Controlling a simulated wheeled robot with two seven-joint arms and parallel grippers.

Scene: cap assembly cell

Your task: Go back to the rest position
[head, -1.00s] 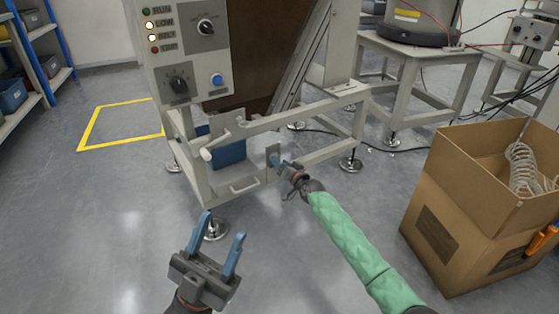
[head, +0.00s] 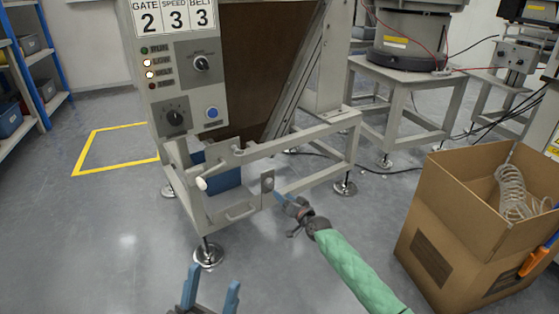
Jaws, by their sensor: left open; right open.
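My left gripper (head: 211,290) is at the bottom edge of the head view, with its two blue fingers upright, spread apart and empty. Most of its body is cut off by the frame. My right gripper (head: 283,200) is at the end of the green-sleeved arm, just in front of the lower frame of the grey machine (head: 230,190). It is open, and I see nothing held in it. Its fingertips are close to a small grey plate (head: 267,182) on the machine; I cannot tell whether they touch.
A cardboard box (head: 436,245) with a coiled clear hose (head: 513,190) stands at the right. A blue bin (head: 222,176) sits inside the machine frame. A control panel (head: 188,82) is above. Yellow floor tape (head: 118,129) and open floor lie at the left.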

